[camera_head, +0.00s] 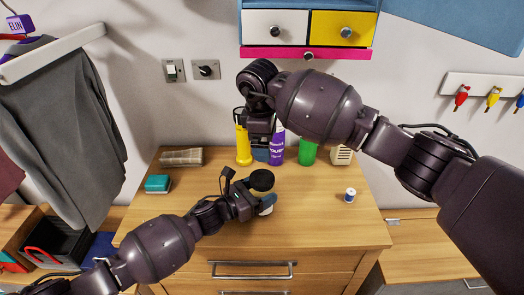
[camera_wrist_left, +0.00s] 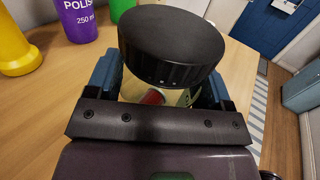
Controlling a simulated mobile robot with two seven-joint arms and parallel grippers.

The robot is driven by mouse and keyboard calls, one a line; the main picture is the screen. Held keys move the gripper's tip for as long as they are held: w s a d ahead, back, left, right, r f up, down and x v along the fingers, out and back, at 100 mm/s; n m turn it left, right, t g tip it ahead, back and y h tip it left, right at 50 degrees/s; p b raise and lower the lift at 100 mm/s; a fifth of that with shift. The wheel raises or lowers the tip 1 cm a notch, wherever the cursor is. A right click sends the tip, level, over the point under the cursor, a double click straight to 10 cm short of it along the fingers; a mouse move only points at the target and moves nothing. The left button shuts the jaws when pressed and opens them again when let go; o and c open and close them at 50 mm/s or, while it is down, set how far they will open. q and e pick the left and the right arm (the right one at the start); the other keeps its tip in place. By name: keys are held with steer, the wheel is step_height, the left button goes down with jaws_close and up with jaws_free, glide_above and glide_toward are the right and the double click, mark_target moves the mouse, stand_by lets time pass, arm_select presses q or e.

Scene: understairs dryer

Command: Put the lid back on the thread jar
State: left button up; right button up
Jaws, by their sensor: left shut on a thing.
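The thread jar (camera_wrist_left: 165,97) is clear, with something red inside, and stands between the blue fingers of my left gripper (camera_head: 264,204), which is shut on it. The wide black lid (camera_wrist_left: 172,45) covers the jar's mouth in the left wrist view and also shows in the head view (camera_head: 262,180). It looks slightly tilted in the wrist view; I cannot tell whether it is fully seated. My right gripper (camera_head: 262,154) is behind the lid in the head picture, apart from it, fingers pointing down. Its opening is hard to make out.
On the wooden dresser top (camera_head: 205,215) stand a yellow bottle (camera_head: 243,147), a purple polish can (camera_head: 277,150), a green container (camera_head: 307,153) and a cream box (camera_head: 341,155). A small white-and-blue spool (camera_head: 350,195) stands right, a teal block (camera_head: 157,183) left. The front right is clear.

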steer(key=n, duration=1.1)
steer(key=s+n, duration=0.1)
steer(key=n, duration=2)
steer(key=shift+s+d+f+n+g, duration=0.15)
steer(key=shift+d+f+n+g, duration=0.1)
steer(key=shift+f+n+g, duration=0.15)
steer(key=n, duration=0.5)
steer(key=shift+s+a+f+n+y, duration=0.2)
steer(key=shift+s+f+n+y, duration=0.05)
steer(key=shift+s+n+y, duration=0.05)
steer(key=n, duration=0.6)
steer(key=shift+s+a+f+n+g, duration=0.1)
steer(key=shift+s+a+n+g, duration=0.1)
steer(key=shift+a+n+g, duration=0.15)
steer(key=n, duration=0.6)
steer(key=shift+a+n+y, duration=0.1)
steer(key=shift+n+y, duration=0.2)
steer(key=shift+n, duration=0.05)
steer(key=shift+f, duration=0.1)
